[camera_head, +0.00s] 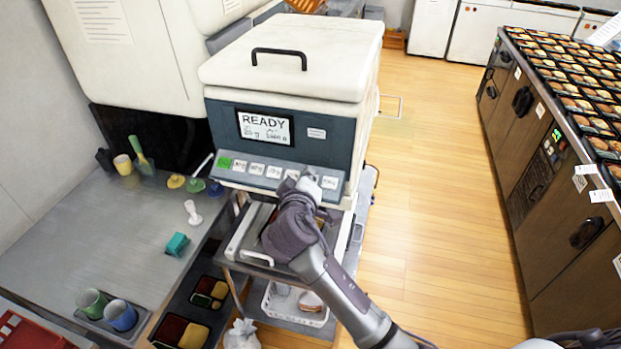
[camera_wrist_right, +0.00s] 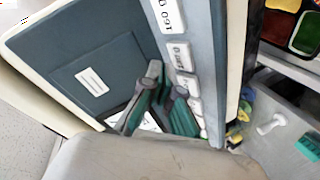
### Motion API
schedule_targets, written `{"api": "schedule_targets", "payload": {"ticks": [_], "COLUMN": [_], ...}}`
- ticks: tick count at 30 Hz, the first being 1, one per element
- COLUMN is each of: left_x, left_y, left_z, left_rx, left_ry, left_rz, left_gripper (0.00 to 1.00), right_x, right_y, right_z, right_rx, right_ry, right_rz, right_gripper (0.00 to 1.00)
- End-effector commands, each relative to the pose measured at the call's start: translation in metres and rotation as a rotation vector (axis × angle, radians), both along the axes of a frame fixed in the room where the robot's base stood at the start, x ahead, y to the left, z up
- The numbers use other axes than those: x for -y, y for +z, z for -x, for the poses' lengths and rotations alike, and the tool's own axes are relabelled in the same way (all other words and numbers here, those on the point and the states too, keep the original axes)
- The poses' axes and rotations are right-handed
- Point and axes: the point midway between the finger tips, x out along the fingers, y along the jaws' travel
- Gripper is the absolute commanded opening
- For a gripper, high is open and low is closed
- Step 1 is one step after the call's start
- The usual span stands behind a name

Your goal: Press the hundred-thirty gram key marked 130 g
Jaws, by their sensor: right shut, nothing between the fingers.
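The white machine has a dark blue front with a row of small keys (camera_head: 257,169). The leftmost key is green (camera_head: 225,163), and the others are white with labels too small to read in the head view. My left gripper is not in view.
A display reading READY (camera_head: 265,128) sits above the keys. A metal counter (camera_head: 90,235) on the left holds cups, a green scoop and small items. A bench with filled bento trays (camera_head: 575,85) stands at the right. Wooden floor between is clear.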

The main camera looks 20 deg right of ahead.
Motion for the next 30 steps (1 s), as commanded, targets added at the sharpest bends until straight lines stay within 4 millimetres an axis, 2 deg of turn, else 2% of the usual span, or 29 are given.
{"api": "schedule_targets", "payload": {"ticks": [9, 30], "left_x": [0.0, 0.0], "left_y": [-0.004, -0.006], "left_z": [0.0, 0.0], "left_rx": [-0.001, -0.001], "left_ry": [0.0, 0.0], "left_rz": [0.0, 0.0], "left_gripper": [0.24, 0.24], "right_x": [0.002, 0.003], "right_y": [-0.008, -0.011], "right_z": [-0.003, -0.005], "right_rx": [0.0, 0.0], "right_ry": [0.0, 0.0], "right_rz": [0.0, 0.0], "right_gripper": [0.0, 0.0]}}
